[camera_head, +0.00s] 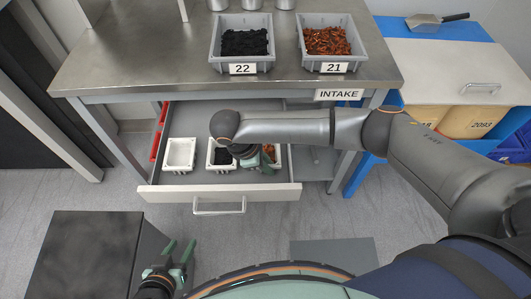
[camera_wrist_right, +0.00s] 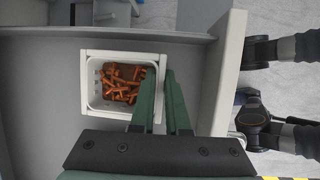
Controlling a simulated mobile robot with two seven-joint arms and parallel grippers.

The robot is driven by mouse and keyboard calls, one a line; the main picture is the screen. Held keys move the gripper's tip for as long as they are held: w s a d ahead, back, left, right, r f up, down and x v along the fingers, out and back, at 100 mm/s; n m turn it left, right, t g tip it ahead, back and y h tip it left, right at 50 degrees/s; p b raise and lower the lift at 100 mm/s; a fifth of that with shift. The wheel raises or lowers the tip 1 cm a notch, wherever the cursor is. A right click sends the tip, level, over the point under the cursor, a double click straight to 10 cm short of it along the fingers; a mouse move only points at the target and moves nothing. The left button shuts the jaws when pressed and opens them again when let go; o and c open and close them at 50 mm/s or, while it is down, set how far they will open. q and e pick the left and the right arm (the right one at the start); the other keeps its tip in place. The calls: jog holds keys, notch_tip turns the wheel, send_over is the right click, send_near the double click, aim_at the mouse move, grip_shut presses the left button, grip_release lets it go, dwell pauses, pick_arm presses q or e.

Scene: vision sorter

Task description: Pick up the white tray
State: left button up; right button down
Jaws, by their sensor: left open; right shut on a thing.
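Three small white trays sit in the open drawer in the head view: an empty one (camera_head: 180,155) at the left, one with dark pieces (camera_head: 221,165) in the middle, and one with orange pieces (camera_head: 276,164) at the right, partly hidden by my right gripper (camera_head: 262,164). In the right wrist view, the white tray (camera_wrist_right: 89,111) holds orange pieces (camera_wrist_right: 123,83). My right gripper (camera_wrist_right: 161,76) is shut on this tray's right wall, one finger on each side. The tray appears to be in the drawer. My left gripper (camera_head: 180,248) is open and empty, in front of the drawer.
The drawer (camera_head: 260,192) is pulled out under a metal table (camera_head: 150,60). Grey bins labelled 22 (camera_head: 242,69) and 21 (camera_head: 331,68) stand on top. A dark box (camera_head: 85,250) is at the lower left. Cardboard boxes (camera_head: 470,122) and a scoop (camera_head: 425,22) are at the right.

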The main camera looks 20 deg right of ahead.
pick_arm(q)
jog(key=shift+w+r, duration=0.15)
jog(key=shift+w, duration=0.15)
dwell(0.5)
pick_arm(e)
jog(key=shift+r, duration=0.15)
jog(key=shift+r, duration=0.2)
jog(key=r, duration=0.1)
jog(key=r+p, duration=0.1)
jog(key=r, duration=0.1)
jog(key=shift+s+a+r, duration=0.1)
jog(key=shift+s+r, duration=0.1)
jog(key=shift+s, duration=0.05)
pick_arm(q)
jog(key=shift+n+y, duration=0.3)
jog(key=shift+y, duration=0.2)
jog(key=a+r+p, duration=0.1)
jog(key=p, duration=0.1)
jog(key=s+a+r+p, duration=0.1)
jog(key=p, duration=0.1)
jog(key=s+a+r+p, duration=0.1)
jog(key=r+p, duration=0.1)
jog(key=shift+a+r, duration=0.1)
jog(key=shift+a, duration=0.1)
pick_arm(e)
jog(key=s+a+r, duration=0.2)
jog(key=s+r, duration=0.7)
jog(key=s, duration=0.4)
jog(key=shift+a, duration=0.4)
